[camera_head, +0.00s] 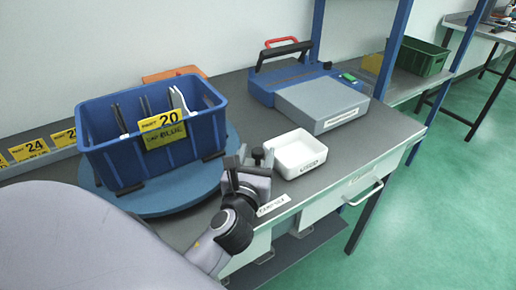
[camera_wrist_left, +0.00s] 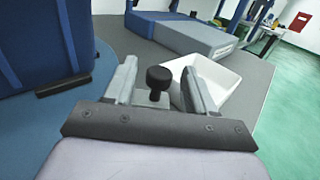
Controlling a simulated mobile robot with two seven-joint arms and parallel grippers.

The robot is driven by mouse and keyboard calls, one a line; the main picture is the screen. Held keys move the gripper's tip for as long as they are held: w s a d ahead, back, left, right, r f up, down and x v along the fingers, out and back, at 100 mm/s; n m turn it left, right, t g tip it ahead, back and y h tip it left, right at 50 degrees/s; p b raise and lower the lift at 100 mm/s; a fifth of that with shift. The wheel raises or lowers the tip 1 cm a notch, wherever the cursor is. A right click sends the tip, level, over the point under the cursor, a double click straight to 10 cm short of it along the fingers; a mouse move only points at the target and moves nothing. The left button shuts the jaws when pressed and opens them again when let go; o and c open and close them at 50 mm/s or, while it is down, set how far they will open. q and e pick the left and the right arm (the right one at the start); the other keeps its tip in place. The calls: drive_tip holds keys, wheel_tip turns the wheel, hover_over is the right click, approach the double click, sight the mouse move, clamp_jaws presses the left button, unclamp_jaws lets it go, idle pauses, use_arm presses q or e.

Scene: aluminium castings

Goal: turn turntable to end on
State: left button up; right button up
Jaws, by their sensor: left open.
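The turntable (camera_head: 185,194) is a round blue disc on the grey bench. It carries a blue crate (camera_head: 105,158) with a yellow label reading 20 and BLUE. The disc also shows at the left of the left wrist view (camera_wrist_left: 112,50). My left gripper (camera_head: 250,162) is just off the disc's right edge, near the bench's front. In the left wrist view its two fingers (camera_wrist_left: 160,84) are apart. A black knob (camera_wrist_left: 158,77) shows between them; I cannot tell whether they touch it. My right gripper is not in view.
A white tray (camera_head: 300,153) sits just right of the gripper. A blue and grey device (camera_head: 322,103) with a red and a black handle stands behind it. Yellow number labels (camera_head: 28,150) line the left rail. The bench's right end is clear.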

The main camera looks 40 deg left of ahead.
use_arm(q)
drive_tip(key=shift+x, duration=1.05)
clamp_jaws()
